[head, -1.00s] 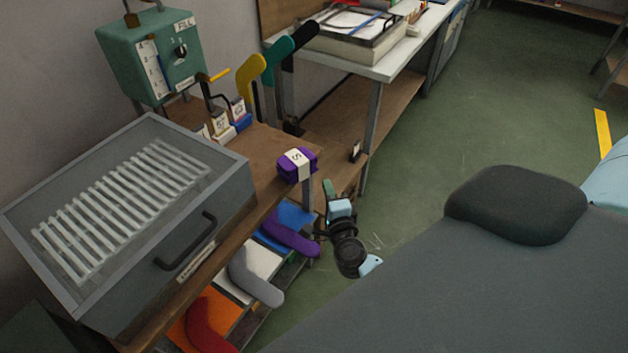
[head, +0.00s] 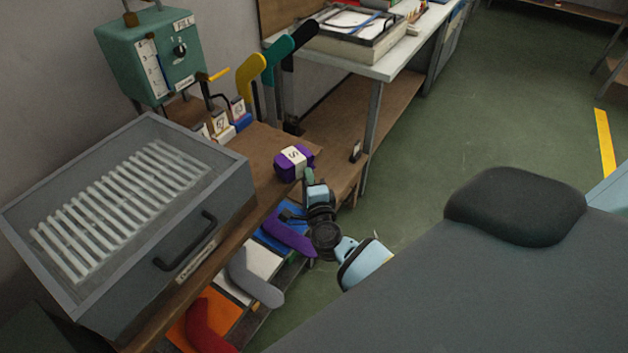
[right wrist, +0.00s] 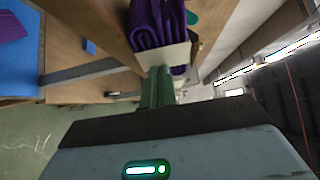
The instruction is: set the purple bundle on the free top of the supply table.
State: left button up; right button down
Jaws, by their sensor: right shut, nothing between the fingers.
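The purple bundle (head: 294,162) with its white band sits at the front right corner of the wooden supply table (head: 262,148). It also shows in the right wrist view (right wrist: 152,22), close in front of the fingers. My right gripper (head: 309,175) is just off the table edge, at the near side of the bundle. Its green fingers (right wrist: 158,84) are shut with nothing between them, and their tips are at the white band; I cannot tell whether they touch it. My left gripper is not in view.
A grey box with a glass lid (head: 125,215) fills the table's near part. Coloured socks (head: 290,238) lie on a lower shelf below the table edge. A grey padded surface (head: 480,290) is at the right.

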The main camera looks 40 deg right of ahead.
aim_at(292, 177)
jog(key=w, duration=0.1)
jog(key=w+a, duration=0.1)
jog(key=w, duration=0.1)
jog(key=w+a, duration=0.1)
jog(key=shift+w+f+b, duration=0.15)
jog(key=shift+w+b, duration=0.05)
jog(key=shift+b, duration=0.2)
jog(key=shift+w+a, duration=0.2)
jog(key=shift+w, duration=0.4)
jog(key=shift+s, duration=0.1)
